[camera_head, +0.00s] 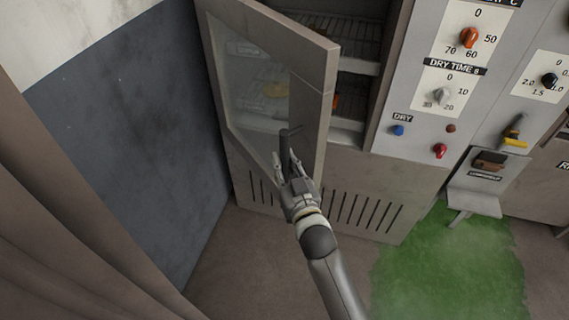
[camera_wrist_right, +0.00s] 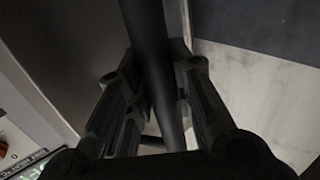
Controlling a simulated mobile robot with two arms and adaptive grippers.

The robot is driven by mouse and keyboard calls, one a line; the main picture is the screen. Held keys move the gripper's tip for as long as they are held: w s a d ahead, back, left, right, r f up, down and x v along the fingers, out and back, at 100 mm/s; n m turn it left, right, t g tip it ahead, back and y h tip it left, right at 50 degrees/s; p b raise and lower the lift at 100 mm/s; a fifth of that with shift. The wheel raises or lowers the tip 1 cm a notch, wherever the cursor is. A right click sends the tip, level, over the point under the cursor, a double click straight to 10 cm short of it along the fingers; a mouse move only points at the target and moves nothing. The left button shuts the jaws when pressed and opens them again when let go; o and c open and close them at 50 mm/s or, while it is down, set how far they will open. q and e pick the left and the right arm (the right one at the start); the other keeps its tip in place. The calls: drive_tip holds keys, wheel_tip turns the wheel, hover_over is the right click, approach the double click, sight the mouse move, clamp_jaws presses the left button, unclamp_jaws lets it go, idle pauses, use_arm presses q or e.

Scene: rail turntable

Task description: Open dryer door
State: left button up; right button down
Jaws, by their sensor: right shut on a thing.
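The dryer door (camera_head: 313,72) has a beige metal frame with a glass pane and stands partly open, swung out toward me from the cabinet. Its dark bar handle (camera_head: 286,140) is on the door's front, near the lower free edge. My right gripper (camera_head: 289,166) is shut on the handle. In the right wrist view the handle (camera_wrist_right: 150,50) runs between the two fingers (camera_wrist_right: 158,110). Wire shelves (camera_head: 335,28) show inside the cabinet through the gap on the right of the door. My left gripper is not in view.
A control panel (camera_head: 425,100) with knobs and buttons is right of the opening. A dark blue and white wall (camera_head: 130,110) stands close on the left, with a brown curtain (camera_head: 50,230) in front. A grey bracket (camera_head: 474,200) juts out at the right above a green floor patch (camera_head: 450,270).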

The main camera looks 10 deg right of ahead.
drive_tip(key=c, duration=1.3)
unclamp_jaws()
drive_tip(key=shift+w, duration=0.1)
drive_tip(key=shift+o, duration=0.2)
drive_tip(key=s+d, duration=0.2)
drive_tip(key=s, duration=0.9)
drive_tip(key=shift+s+d, duration=0.15)
drive_tip(key=shift+s, duration=0.25)
